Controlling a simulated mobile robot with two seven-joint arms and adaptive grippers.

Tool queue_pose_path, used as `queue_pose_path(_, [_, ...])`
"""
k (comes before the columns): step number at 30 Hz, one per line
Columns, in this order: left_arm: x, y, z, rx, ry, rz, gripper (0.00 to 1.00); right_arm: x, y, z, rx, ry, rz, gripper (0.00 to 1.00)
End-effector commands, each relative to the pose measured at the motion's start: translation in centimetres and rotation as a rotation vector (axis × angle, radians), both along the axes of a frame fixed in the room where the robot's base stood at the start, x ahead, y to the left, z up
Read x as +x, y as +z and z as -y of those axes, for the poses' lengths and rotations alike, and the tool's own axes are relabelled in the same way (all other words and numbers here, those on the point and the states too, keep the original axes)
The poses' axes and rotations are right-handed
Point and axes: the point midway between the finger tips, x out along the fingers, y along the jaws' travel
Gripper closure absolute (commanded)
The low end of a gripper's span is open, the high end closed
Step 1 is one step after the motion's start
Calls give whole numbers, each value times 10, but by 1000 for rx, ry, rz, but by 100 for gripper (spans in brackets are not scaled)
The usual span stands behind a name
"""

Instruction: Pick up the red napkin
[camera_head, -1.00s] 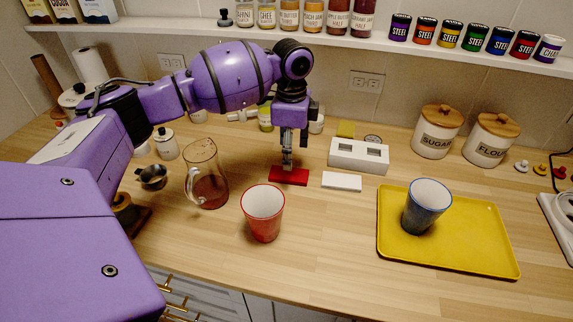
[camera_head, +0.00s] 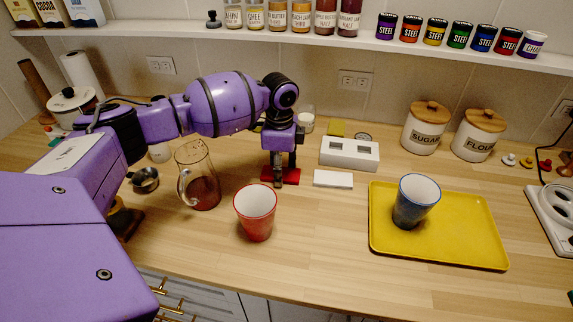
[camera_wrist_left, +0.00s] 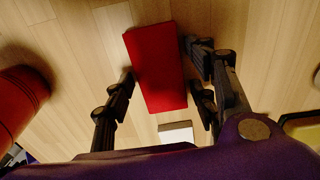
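The red napkin (camera_head: 291,176) lies flat as a folded rectangle on the wooden counter, between the glass pitcher and the white block. My left gripper (camera_head: 279,181) is low over it and hides part of it. In the left wrist view the napkin (camera_wrist_left: 157,72) is whole in sight between the fingers. The left gripper (camera_wrist_left: 163,70) is open, with fingers on both long sides of the napkin and gaps of wood showing. I cannot tell whether the fingertips touch the counter. My right gripper is not in view.
A red cup (camera_head: 256,215) stands in front of the napkin, and the glass pitcher (camera_head: 199,178) is to its left. A white block (camera_head: 333,179) and a white holder (camera_head: 350,153) are to its right. A blue cup (camera_head: 414,203) stands on the yellow tray (camera_head: 470,245).

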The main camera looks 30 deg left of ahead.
Motion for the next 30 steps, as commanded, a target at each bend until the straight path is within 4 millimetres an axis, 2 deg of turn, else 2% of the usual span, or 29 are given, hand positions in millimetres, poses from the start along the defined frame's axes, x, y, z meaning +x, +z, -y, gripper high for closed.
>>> queue_pose_path(1, [0, 0, 0, 0, 0, -1, 59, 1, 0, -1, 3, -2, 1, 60])
queue_pose_path(3, [0, 0, 0, 0, 0, -1, 68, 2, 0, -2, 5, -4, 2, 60])
queue_pose_path(14, [0, 3, 0, 0, 1, 0, 68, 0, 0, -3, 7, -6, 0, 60])
queue_pose_path(17, [1, 14, -1, 0, 1, 2, 68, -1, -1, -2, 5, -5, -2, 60])
queue_pose_path(24, [1, 63, 0, -1, 0, 3, 68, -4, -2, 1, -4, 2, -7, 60])
queue_pose_path(30, [1, 95, 0, -1, 0, 1, 68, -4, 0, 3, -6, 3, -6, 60])
